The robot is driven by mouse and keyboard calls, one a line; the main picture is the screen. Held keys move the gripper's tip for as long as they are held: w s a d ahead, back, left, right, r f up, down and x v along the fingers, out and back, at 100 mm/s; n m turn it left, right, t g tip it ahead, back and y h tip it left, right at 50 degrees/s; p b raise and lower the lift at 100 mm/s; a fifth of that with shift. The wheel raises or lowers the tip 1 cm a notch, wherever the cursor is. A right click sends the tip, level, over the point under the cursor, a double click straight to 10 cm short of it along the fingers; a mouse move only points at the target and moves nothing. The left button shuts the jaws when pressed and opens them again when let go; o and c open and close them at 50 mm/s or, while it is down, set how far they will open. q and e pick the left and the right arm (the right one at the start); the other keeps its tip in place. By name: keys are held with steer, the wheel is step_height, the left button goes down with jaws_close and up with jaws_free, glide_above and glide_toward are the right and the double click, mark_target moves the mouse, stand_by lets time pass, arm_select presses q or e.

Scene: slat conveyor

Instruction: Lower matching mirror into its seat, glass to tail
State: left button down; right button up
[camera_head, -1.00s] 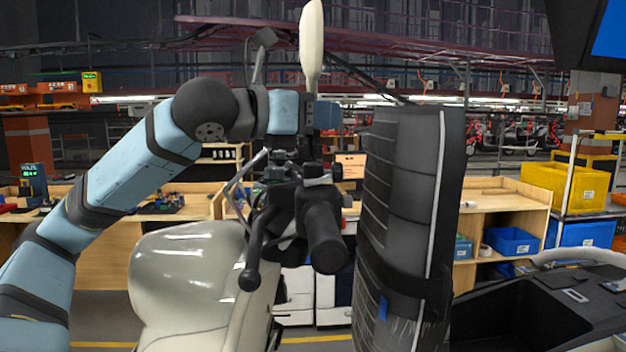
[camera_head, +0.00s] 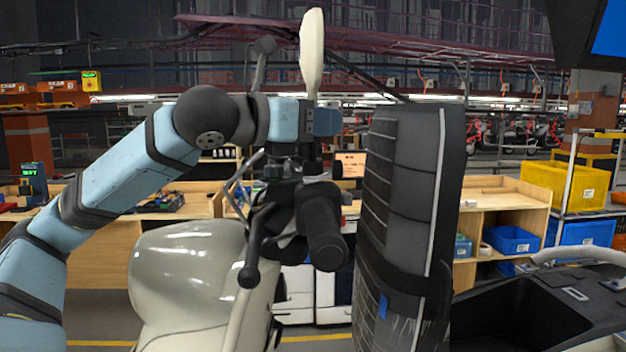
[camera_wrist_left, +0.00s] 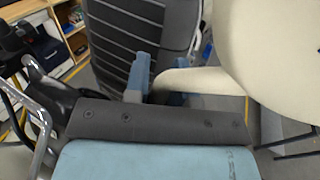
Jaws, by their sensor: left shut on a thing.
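The cream mirror (camera_head: 312,50) stands upright at the top of the head view, its narrow edge towards me. My left gripper (camera_head: 322,120) is shut on its lower end, above the dark handlebar grip (camera_head: 323,232) and its control cluster. In the left wrist view the cream mirror shell (camera_wrist_left: 275,40) fills the upper right, and its curved stem (camera_wrist_left: 185,80) runs between the blue fingers (camera_wrist_left: 152,84). The glass face is not clearly visible. The mirror's seat on the handlebar cannot be made out. My right gripper is not in view.
A tall dark ribbed panel (camera_head: 405,200) stands close right of the handlebar. The scooter's cream body (camera_head: 185,275) is below left, with a brake lever (camera_head: 258,240) above it. Wooden benches (camera_head: 500,210) stand behind.

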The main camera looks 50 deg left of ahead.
arm_select(q)
steer(key=shift+f, duration=0.35)
steer(key=shift+f, duration=0.25)
steer(key=shift+f, duration=0.15)
stand_by(0.5)
steer(key=shift+f, duration=0.25)
steer(key=shift+f, duration=0.15)
steer(key=shift+d+f+b, duration=0.1)
steer(key=shift+f+b, duration=0.15)
steer(key=shift+b, duration=0.05)
stand_by(0.3)
steer(key=c, duration=0.9)
jaws_free()
